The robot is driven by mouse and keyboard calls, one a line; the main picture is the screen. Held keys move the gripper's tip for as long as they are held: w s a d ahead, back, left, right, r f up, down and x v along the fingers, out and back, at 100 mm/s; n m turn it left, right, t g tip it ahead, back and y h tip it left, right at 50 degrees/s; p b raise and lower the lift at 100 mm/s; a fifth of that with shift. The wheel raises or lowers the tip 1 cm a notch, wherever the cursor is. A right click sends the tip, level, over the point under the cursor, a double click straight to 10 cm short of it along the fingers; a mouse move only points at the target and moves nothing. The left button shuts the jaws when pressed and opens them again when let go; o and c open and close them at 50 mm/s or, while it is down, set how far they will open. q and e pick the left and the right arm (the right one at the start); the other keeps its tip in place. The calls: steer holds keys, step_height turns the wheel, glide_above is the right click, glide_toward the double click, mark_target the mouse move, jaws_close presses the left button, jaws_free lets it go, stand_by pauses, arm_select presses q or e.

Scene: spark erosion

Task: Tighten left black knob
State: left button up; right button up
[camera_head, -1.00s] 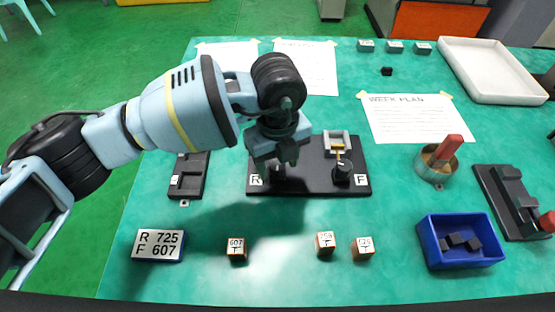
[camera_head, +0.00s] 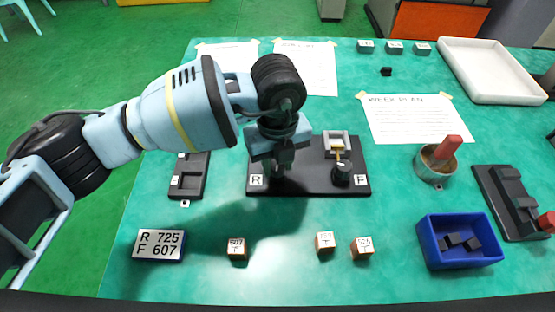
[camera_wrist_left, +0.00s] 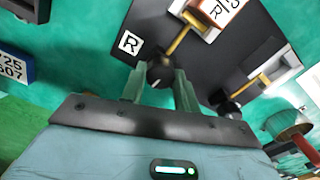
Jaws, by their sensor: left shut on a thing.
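The black fixture plate (camera_head: 310,187) lies on the green table, marked R on its left and F on its right. The left black knob (camera_wrist_left: 158,73) stands beside the R label, with a pale pointer line on top. My left gripper (camera_wrist_left: 160,84) points down with its fingers on both sides of this knob, shut on it. In the head view my left gripper (camera_head: 277,172) mostly hides the knob. The right black knob (camera_head: 342,175) stands free beside the F label. My right gripper is not in view.
A sign (camera_head: 160,246) reads R 725, F 607. Several labelled blocks, one of them here (camera_head: 237,250), stand along the front. A blue bin (camera_head: 462,262) with dark pieces, a metal cup (camera_head: 428,172) and a white tray (camera_head: 490,95) are to the right.

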arm_select(q)
steer(key=m, duration=0.5)
steer(key=shift+p, duration=0.3)
steer(key=m, duration=0.4)
steer(key=shift+m, duration=0.3)
steer(key=m+b, duration=0.1)
steer(key=m, duration=0.8)
steer(key=shift+m+b, duration=0.35)
steer(key=shift+m, duration=0.55)
steer(key=o, duration=1)
steer(key=shift+c, duration=0.2)
